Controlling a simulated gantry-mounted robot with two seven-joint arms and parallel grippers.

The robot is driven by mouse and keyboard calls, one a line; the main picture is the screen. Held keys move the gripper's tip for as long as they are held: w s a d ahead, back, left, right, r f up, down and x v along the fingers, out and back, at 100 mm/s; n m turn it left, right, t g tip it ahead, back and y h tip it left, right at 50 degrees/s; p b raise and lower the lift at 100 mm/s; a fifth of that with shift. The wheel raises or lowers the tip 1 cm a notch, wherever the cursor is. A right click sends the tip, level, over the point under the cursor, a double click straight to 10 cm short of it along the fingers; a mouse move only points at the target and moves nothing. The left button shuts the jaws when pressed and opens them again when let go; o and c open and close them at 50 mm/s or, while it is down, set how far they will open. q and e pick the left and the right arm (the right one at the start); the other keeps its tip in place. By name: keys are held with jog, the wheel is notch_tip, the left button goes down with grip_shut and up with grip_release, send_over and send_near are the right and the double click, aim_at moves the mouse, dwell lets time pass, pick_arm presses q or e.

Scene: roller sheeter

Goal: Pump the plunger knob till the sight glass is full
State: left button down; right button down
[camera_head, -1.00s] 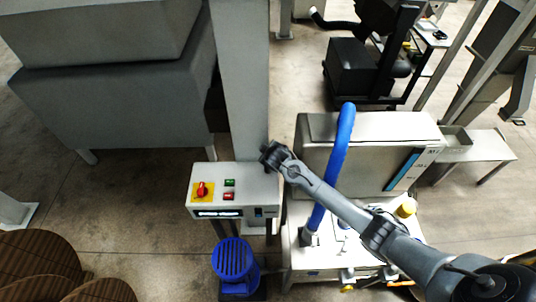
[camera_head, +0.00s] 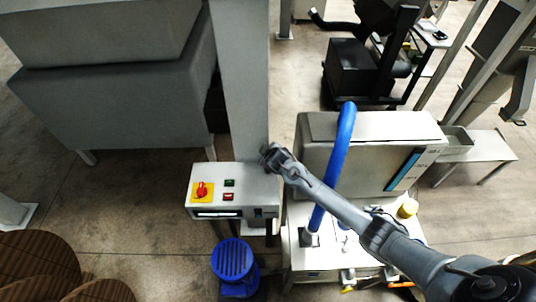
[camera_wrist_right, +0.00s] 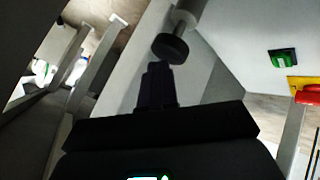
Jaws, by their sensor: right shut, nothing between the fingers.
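A round black knob (camera_wrist_right: 170,48) on a grey cylinder shows in the right wrist view; it looks like the plunger knob. My right gripper (camera_wrist_right: 157,72) is shut and empty, its fingertips pointing at the knob and very close to it; I cannot tell whether they touch. In the head view my right gripper (camera_head: 268,156) is at the right rear edge of the control box (camera_head: 204,176), by the grey column, and the knob cannot be made out there. I cannot identify the sight glass for certain. My left gripper is not in view.
The control box carries a red switch on yellow (camera_head: 202,190), a green button (camera_head: 229,183) and a red button (camera_head: 228,197). A blue hose (camera_head: 342,155) arches beside my right arm. A grey column (camera_head: 240,85) stands behind the box. A blue motor (camera_head: 233,262) sits below.

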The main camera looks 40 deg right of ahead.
jog(key=shift+f, duration=0.5)
jog(key=shift+f+b, duration=0.5)
jog(key=shift+f, duration=0.05)
dwell(0.4)
jog(key=shift+r, duration=0.15)
dwell(0.3)
jog(key=shift+r+p, duration=0.35)
jog(key=shift+p, duration=0.15)
jog(key=shift+s+r+p, duration=0.1)
jog(key=shift+r+p, duration=1.75)
jog(key=shift+p, duration=0.05)
jog(key=shift+r, duration=0.15)
